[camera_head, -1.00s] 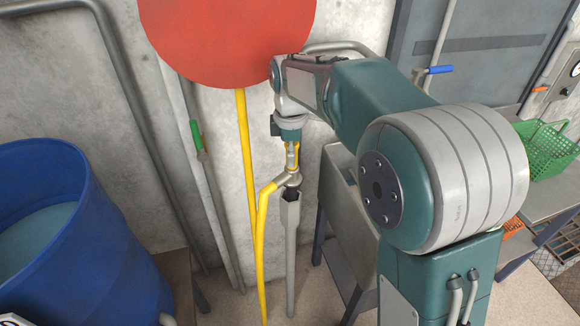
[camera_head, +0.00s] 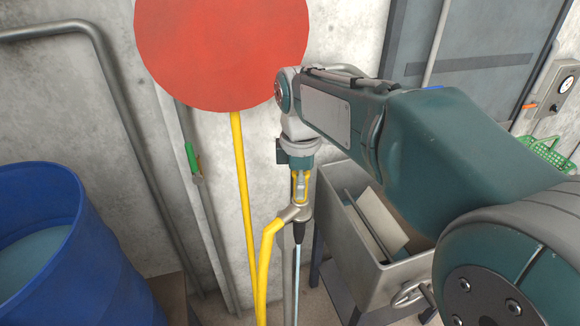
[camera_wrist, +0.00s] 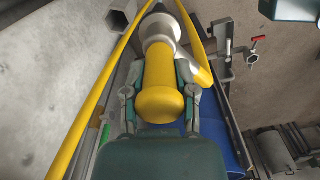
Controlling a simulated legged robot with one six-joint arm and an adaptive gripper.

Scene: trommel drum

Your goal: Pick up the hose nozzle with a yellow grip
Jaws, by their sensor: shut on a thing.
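The hose nozzle has a yellow grip (camera_wrist: 160,90) and a grey metal body (camera_head: 296,213) with a dark tip pointing down. My gripper (camera_head: 301,188) is shut around the yellow grip, one finger on each side in the wrist view (camera_wrist: 162,80). The yellow hose (camera_head: 265,262) joins the nozzle's side and hangs down. A thin pale blue line runs down from the tip, perhaps water. The hollow square post (camera_wrist: 118,22) is apart from the nozzle and empty. In the head view the nozzle partly hides the post.
A blue barrel (camera_head: 60,240) with liquid stands at the left. A grey metal sink (camera_head: 395,280) is close on the right. A red disc (camera_head: 222,50) covers part of the wall. A green-handled lever (camera_head: 191,157) is on a pipe left of the hose.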

